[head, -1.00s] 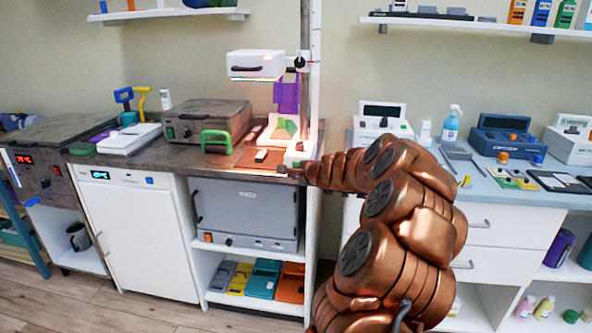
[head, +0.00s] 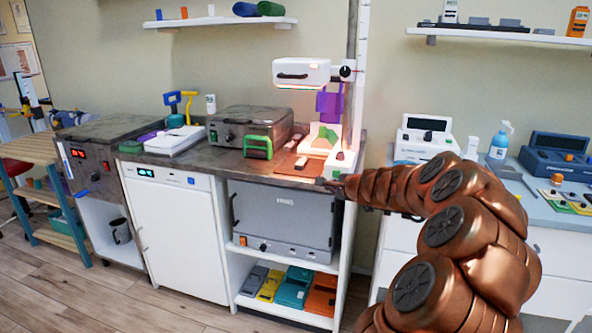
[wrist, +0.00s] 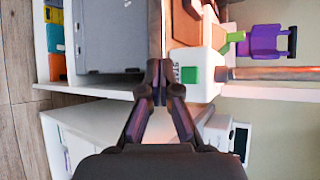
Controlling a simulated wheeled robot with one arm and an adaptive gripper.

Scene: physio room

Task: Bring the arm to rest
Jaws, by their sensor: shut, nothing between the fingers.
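My copper-coloured arm (head: 455,235) reaches from the lower right toward the counter in the head view. My gripper (head: 330,184) is at the front edge of the dark counter, small and partly hidden by the arm's end. In the wrist view my gripper (wrist: 158,75) has its dark fingertips together with nothing between them. It is in front of the counter edge, close to the white base with a green square (wrist: 189,75). I cannot tell whether it touches anything.
A white lamp-like unit (head: 302,72) on a tall post stands above the counter (head: 215,172). A grey cabinet (head: 285,217) sits below it. Wooden floor (head: 75,285) is open at the lower left.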

